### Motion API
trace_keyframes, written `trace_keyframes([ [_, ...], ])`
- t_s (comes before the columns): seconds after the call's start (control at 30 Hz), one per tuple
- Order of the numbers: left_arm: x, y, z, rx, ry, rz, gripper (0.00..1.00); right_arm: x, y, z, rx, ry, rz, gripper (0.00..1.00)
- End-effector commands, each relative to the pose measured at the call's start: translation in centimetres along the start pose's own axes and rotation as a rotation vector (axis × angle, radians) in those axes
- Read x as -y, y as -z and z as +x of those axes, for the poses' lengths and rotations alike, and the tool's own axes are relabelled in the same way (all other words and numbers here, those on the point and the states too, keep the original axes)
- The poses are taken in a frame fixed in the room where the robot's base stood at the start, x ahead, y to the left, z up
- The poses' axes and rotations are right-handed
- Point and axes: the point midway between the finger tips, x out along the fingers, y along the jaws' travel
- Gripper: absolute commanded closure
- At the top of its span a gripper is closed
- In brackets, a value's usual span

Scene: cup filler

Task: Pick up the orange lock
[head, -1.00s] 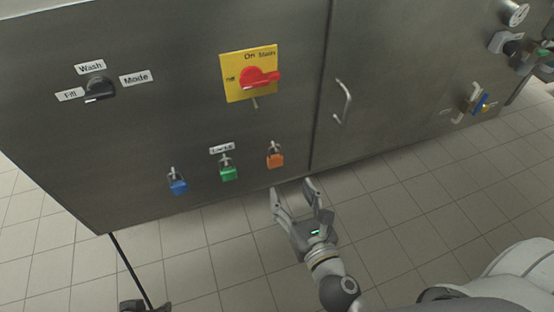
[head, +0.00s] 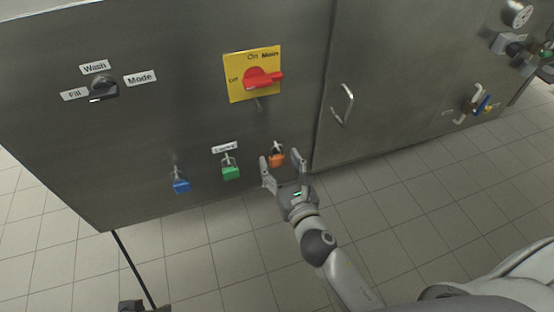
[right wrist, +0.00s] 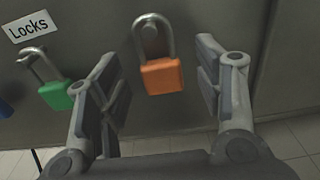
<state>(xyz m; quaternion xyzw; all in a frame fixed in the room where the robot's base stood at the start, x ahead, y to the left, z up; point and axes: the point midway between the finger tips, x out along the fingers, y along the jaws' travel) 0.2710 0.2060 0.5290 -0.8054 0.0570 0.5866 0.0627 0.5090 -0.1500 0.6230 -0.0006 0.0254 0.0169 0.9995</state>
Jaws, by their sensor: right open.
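The orange lock (head: 277,160) hangs by its shackle from a peg on the grey cabinet front, below the red switch. My right gripper (head: 283,166) is open, with its two fingers on either side of the orange lock. In the right wrist view the orange lock (right wrist: 161,76) hangs upright between the open fingers (right wrist: 160,90), apart from both, and its shackle loops over a round peg. My left gripper is not clearly visible.
A green lock (head: 231,172) and a blue lock (head: 181,185) hang to the left. The green lock is close to the left finger in the right wrist view. A red switch (head: 262,79) on a yellow plate is above. A door handle (head: 344,104) is to the right.

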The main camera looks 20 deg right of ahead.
Motion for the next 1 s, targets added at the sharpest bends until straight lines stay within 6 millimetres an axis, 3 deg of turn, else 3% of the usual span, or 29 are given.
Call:
trace_keyframes([
  [0.13,0.0,0.02,-0.03,0.0,0.0,0.0,0.6,0.0,-0.09,1.29,0.001,0.0,0.0,0.39],
  [0.4,-0.01,0.02,-0.03,0.0,0.0,0.0,0.6,0.0,-0.07,1.49,0.0,0.0,0.0,0.39],
  [0.8,-0.01,0.03,-0.03,-0.001,0.0,0.0,0.6,0.0,-0.07,1.47,0.0,0.0,0.0,0.89],
  [1.0,-0.01,0.03,-0.03,-0.001,0.0,0.0,0.6,-0.01,-0.13,1.47,0.001,-0.001,0.0,0.91],
])
